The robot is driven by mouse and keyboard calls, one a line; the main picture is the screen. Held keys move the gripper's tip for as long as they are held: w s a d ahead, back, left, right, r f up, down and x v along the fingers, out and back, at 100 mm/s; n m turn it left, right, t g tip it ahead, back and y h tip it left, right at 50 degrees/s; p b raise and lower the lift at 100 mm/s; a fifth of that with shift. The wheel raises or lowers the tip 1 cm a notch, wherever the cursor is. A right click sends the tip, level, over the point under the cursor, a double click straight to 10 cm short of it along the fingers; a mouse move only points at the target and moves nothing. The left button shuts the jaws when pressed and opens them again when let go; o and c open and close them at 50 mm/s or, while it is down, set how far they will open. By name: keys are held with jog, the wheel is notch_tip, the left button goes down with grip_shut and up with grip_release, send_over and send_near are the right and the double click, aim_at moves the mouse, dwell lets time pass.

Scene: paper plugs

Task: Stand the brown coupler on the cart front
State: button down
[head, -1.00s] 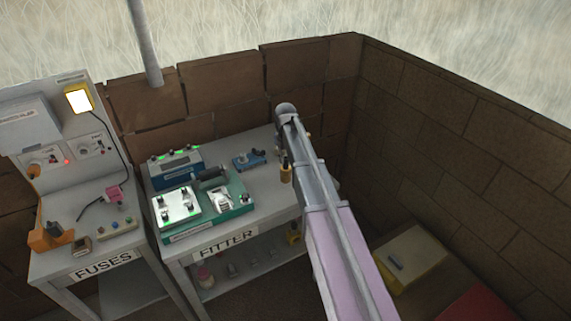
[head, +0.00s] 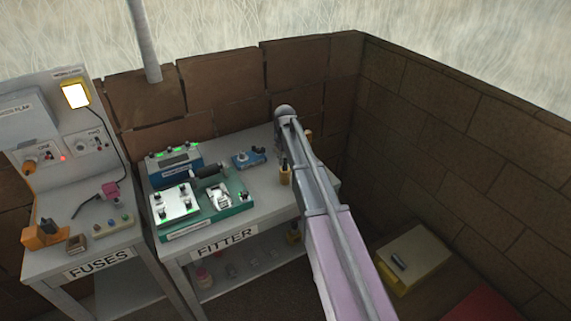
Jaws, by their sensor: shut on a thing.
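My arm (head: 318,205) reaches from the bottom right up over the right end of the FITTER bench. My gripper is not visible; the arm appears to hide it. I cannot pick out the brown coupler with certainty. A small ochre piece with a dark top (head: 285,174) stands on the bench just left of my arm. A small orange-brown patch (head: 308,135) shows just right of the arm, mostly hidden. A low cream and yellow box-like unit (head: 418,252) sits at the lower right with a dark cylinder (head: 398,263) on top; I cannot tell whether it is the cart.
The FITTER bench (head: 225,241) carries a green-based unit (head: 240,205), a blue box (head: 175,168) and a small blue device (head: 249,157). The FUSES bench (head: 100,264) stands left. Brick walls close the back and right. A red surface (head: 485,306) lies at the bottom right.

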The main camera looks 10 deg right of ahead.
jog(key=shift+f, duration=0.25)
jog(key=c, duration=0.5)
grip_release()
jog(key=shift+r, duration=0.2)
notch_tip(320, 180, up, 12)
jog(key=p, duration=1.2)
dwell(0.6)
jog(key=s+m, duration=0.1)
jog(key=s, duration=0.8)
jog(key=s+m, duration=0.1)
jog(key=s, duration=0.9)
jog(key=s+m, duration=0.1)
jog(key=s, duration=0.9)
jog(key=shift+s+d+m, duration=0.1)
jog(key=shift+d+m, duration=0.1)
jog(key=shift+m, duration=0.1)
